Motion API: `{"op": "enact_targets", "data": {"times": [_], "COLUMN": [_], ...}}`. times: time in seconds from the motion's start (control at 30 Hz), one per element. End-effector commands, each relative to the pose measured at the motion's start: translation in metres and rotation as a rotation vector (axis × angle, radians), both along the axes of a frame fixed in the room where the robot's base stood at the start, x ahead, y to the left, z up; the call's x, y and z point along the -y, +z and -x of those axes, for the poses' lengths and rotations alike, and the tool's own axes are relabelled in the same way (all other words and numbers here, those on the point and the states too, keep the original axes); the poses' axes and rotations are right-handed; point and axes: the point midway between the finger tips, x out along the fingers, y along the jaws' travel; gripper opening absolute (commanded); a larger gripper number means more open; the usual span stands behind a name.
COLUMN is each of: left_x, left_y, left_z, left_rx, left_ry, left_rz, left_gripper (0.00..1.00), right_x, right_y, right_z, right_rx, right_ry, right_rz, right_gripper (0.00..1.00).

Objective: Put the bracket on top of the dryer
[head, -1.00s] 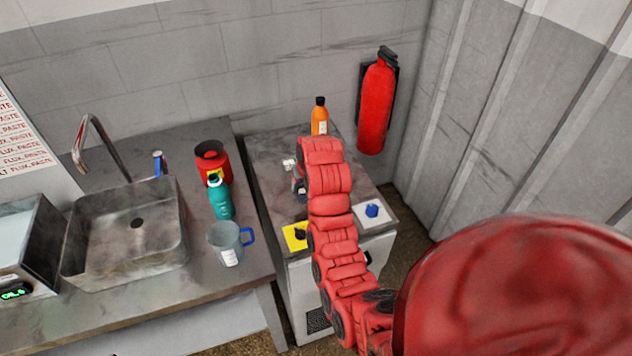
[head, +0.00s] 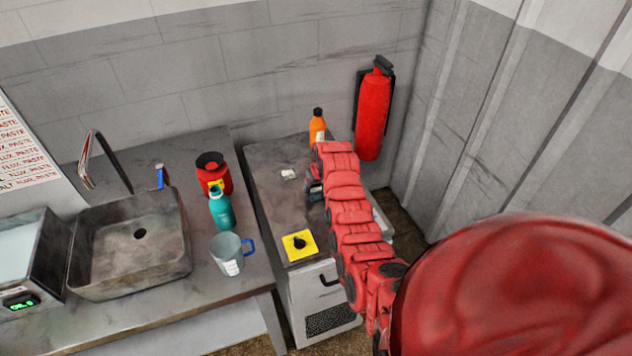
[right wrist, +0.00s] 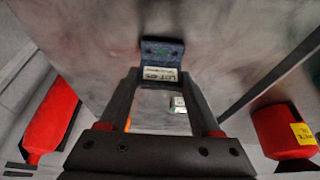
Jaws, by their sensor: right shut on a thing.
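The bracket (right wrist: 163,58) is a small dark blue-grey piece with a pale lot label, seen at the fingertips in the right wrist view. My right gripper (right wrist: 162,82) is shut on it. In the head view the right gripper (head: 314,188) is over the grey top of the low cabinet (head: 275,211), which seems to be the dryer. The arm mostly hides the gripper and the bracket there. I cannot tell whether the bracket touches the top. My left gripper is not in view.
A yellow pad with a black knob (head: 299,245), a small white piece (head: 289,174) and an orange bottle (head: 317,128) are on the cabinet top. A red extinguisher (head: 373,110) hangs behind. The left counter holds a mug (head: 227,254), teal bottle (head: 221,208) and sink (head: 130,240).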

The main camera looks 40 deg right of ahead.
Motion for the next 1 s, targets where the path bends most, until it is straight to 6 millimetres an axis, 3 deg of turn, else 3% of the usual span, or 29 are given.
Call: {"op": "enact_targets", "data": {"times": [0.37,0.4,0.53,1.0], "left_x": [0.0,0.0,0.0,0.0], "left_y": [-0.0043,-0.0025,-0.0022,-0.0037], "left_z": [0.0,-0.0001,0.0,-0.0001], "left_rx": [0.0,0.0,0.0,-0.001], "left_ry": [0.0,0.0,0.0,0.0], "left_rz": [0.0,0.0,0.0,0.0], "left_gripper": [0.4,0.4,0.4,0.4], "right_x": [0.0003,0.0004,0.0003,-0.0003], "right_y": [-0.0068,-0.005,-0.0049,0.0026], "right_z": [-0.0004,-0.0003,-0.0001,0.002], "right_rx": [0.002,0.002,0.001,0.0], "right_ry": [0.0,0.0,0.0,0.0], "right_rz": [0.001,0.001,0.001,0.001], "right_gripper": [0.0,0.71,0.94,0.94]}}
